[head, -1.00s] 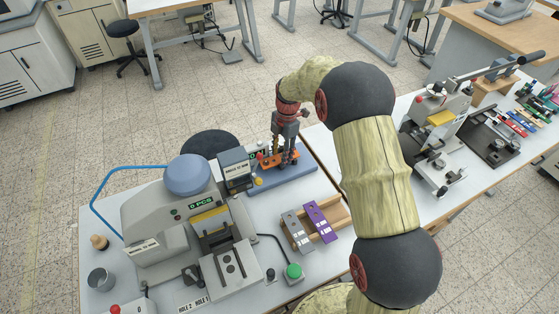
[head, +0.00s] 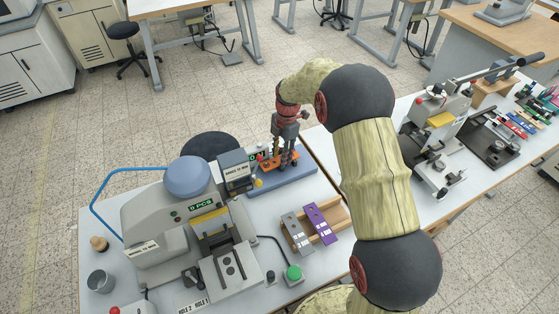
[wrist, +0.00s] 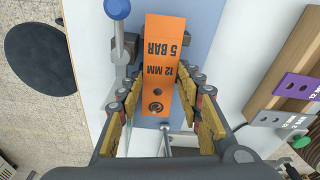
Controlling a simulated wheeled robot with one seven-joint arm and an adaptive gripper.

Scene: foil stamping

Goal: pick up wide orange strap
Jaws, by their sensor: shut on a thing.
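The wide orange strap (wrist: 164,52) lies between the fingers of my gripper (wrist: 158,100) in the wrist view. It is printed "5 BAR" and "12 MM" and has a hole near its lower end. My gripper is shut on it, with yellow finger pads at both sides. In the head view the strap (head: 293,162) shows as a small orange patch below my gripper (head: 284,148), over the blue base plate (head: 285,180). My gripper hides part of it. Whether the strap touches the plate is not clear.
A wooden rack (head: 333,215) holds a grey strap (head: 297,233) and a purple strap (head: 321,222) at the right. A grey press with a blue cap (head: 188,176) stands at the left. A green button (head: 293,272) sits in front. A blue knob (wrist: 117,8) is close to my gripper.

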